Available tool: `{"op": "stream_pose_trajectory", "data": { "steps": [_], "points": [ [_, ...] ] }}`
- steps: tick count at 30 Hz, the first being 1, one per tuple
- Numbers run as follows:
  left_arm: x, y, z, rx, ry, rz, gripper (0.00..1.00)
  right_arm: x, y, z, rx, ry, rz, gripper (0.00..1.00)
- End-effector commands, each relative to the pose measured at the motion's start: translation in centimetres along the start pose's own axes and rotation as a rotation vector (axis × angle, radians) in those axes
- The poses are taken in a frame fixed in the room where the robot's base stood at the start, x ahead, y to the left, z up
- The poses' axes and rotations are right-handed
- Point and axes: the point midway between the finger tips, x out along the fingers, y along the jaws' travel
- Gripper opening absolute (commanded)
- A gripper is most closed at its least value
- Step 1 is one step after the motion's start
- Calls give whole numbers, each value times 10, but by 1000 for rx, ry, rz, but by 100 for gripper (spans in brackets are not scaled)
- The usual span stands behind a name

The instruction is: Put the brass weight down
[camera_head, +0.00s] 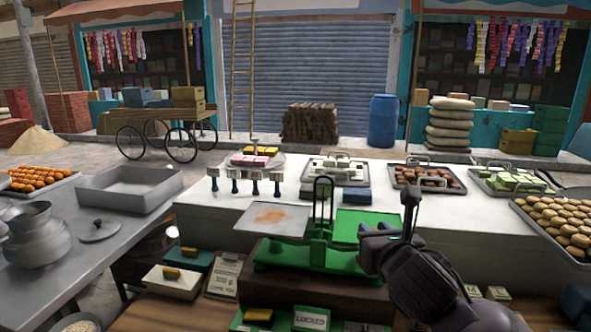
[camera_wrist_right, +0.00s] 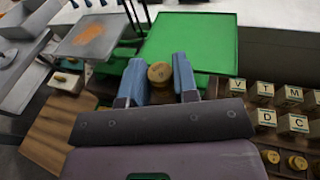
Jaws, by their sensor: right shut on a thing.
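My right gripper (camera_wrist_right: 160,80) is shut on a small round brass weight (camera_wrist_right: 160,73), which sits between its two blue fingers. In the head view the right gripper (camera_head: 372,230) is at the front right edge of the green scale pan (camera_head: 352,222). The weight overlaps the near edge of the green pan (camera_wrist_right: 195,42) in the wrist view; I cannot tell whether it touches it. The green balance scale (camera_head: 290,256) stands on a dark wooden block. Its other pan (camera_head: 272,221) is grey and holds orange-brown powder. My left gripper is not in view.
Lettered blocks (camera_wrist_right: 293,124) and several brass weights (camera_wrist_right: 297,162) sit to the right of the gripper. A black upright loop (camera_head: 323,200) rises between the pans. Trays of sweets (camera_head: 428,188) stand behind on the white counter. Boxes (camera_head: 172,282) lie at the front left.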

Motion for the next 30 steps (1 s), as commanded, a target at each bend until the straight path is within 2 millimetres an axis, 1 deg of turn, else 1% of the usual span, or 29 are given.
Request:
{"op": "stream_pose_trajectory", "data": {
  "steps": [1,3,15,18,21,24,30],
  "points": [
    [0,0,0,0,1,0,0,-5,-5,-15,1,6,-4,2],
    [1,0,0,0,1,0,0,-12,-10,-33,2,6,-10,2],
    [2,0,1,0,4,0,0,-48,-42,-131,13,7,-78,2],
    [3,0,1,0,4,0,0,-56,-48,-151,14,4,-91,2],
    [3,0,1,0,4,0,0,-62,-52,-166,16,3,-100,2],
    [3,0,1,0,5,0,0,-66,-54,-175,15,1,-106,2],
    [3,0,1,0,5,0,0,-69,-55,-181,15,-2,-107,2]
  ]
}}
